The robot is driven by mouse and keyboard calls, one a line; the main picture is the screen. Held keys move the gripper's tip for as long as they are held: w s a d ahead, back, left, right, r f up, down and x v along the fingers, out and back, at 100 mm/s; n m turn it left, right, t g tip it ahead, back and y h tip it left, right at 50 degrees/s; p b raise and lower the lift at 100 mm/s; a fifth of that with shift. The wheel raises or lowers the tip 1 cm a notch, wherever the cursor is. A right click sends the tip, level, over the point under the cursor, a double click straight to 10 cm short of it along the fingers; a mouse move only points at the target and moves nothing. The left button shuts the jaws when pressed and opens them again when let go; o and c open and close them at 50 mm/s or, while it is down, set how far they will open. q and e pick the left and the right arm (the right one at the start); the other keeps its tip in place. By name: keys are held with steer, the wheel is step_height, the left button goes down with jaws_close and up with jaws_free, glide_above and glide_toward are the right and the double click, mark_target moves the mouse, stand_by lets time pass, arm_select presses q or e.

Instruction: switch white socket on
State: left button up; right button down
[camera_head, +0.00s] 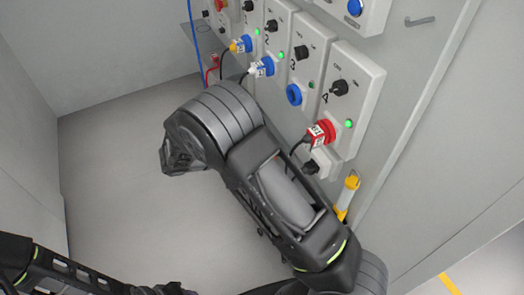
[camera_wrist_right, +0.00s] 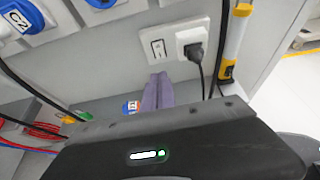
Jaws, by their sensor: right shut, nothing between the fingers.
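The white socket (camera_wrist_right: 191,45) is on the grey wall in the right wrist view, with a black plug and cable (camera_wrist_right: 195,58) in it. A white rocker switch plate (camera_wrist_right: 157,45) is directly left of it. I cannot tell the rocker's position. My right gripper (camera_wrist_right: 157,78) is shut and empty, its fingertips pointing up just below the switch plate in the picture; contact cannot be told. In the head view the right gripper's fingers are hidden behind my arm, and the black plug (camera_head: 310,167) shows beside it. My left arm is at the lower left; its gripper is not clearly visible.
Grey panels with black rotary switches (camera_head: 339,88) and green lights line the wall above. A red plug (camera_head: 320,133) and blue plugs (camera_head: 262,67) sit in them. A yellow lamp (camera_head: 347,195) hangs beside the socket. Loose cables (camera_wrist_right: 45,128) lie lower left. The floor at left is clear.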

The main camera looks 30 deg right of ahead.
steer(key=shift+f, duration=0.1)
steer(key=r+m+y+b, duration=0.1)
steer(key=m+b, duration=0.1)
steer(key=m, duration=0.4)
steer(key=d+r+m+y+b, duration=0.1)
steer(key=m+b, duration=0.1)
steer(key=m, duration=0.4)
steer(key=d+r+m+y+b, duration=0.1)
steer(key=m+b, duration=0.1)
steer(key=m, duration=0.4)
steer(key=shift+s+r+y+b, duration=0.1)
steer(key=shift+y+b, duration=0.2)
steer(key=shift+y, duration=0.1)
steer(key=shift+d, duration=0.1)
glide_toward(306, 148)
step_height(306, 148, down, 3)
steer(key=d+p, duration=0.1)
steer(key=d, duration=0.1)
steer(key=d+f, duration=0.1)
steer(key=d, duration=0.1)
steer(key=shift+d+p, duration=0.15)
steer(key=shift+p, duration=0.25)
